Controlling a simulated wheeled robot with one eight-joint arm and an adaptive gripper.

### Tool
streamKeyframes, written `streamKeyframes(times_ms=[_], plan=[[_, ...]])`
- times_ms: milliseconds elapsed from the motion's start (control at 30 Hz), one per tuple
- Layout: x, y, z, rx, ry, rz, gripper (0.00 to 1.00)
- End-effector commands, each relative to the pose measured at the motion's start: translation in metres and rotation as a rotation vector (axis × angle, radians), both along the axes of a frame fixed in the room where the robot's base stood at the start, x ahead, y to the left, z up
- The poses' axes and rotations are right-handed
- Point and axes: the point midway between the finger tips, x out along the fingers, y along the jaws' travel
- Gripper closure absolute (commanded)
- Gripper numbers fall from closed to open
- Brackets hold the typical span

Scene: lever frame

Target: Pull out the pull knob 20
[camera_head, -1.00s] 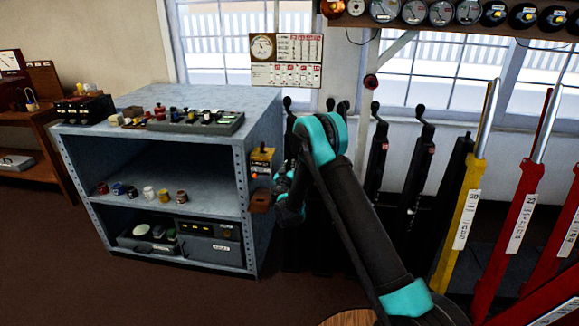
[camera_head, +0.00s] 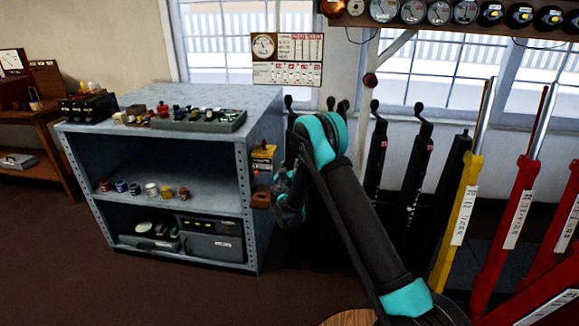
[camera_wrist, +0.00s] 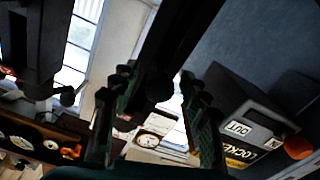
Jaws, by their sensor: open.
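In the wrist view my gripper (camera_wrist: 157,125) is open, with one finger on each side. A dark bar with a rounded end (camera_wrist: 157,84) shows between the fingers; I cannot tell whether it touches them. A dark box (camera_wrist: 240,115) with "OUT" and "LOCKED" labels lies right of the fingers. An orange-brown knob (camera_wrist: 298,148) shows beside it. In the head view a yellow box (camera_head: 263,157) and a brown piece (camera_head: 260,200) are on the cabinet's side. No number 20 is readable.
The grey cabinet (camera_head: 153,181) holds several small items. Black levers (camera_head: 415,165), a yellow lever (camera_head: 462,205) and red levers (camera_head: 518,205) stand to the right. A gauge board (camera_head: 287,60) hangs behind. Brown floor in front of the cabinet is clear.

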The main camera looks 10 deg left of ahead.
Motion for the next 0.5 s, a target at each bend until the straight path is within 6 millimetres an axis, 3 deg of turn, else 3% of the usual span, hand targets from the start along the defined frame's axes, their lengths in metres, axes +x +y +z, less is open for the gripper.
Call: streamKeyframes(times_ms=[167, 500], plan=[[-0.007, 0.001, 0.000, 0.000, 0.000, 0.001, 0.54], [-0.059, 0.003, 0.000, 0.000, 0.001, 0.002, 0.54]])
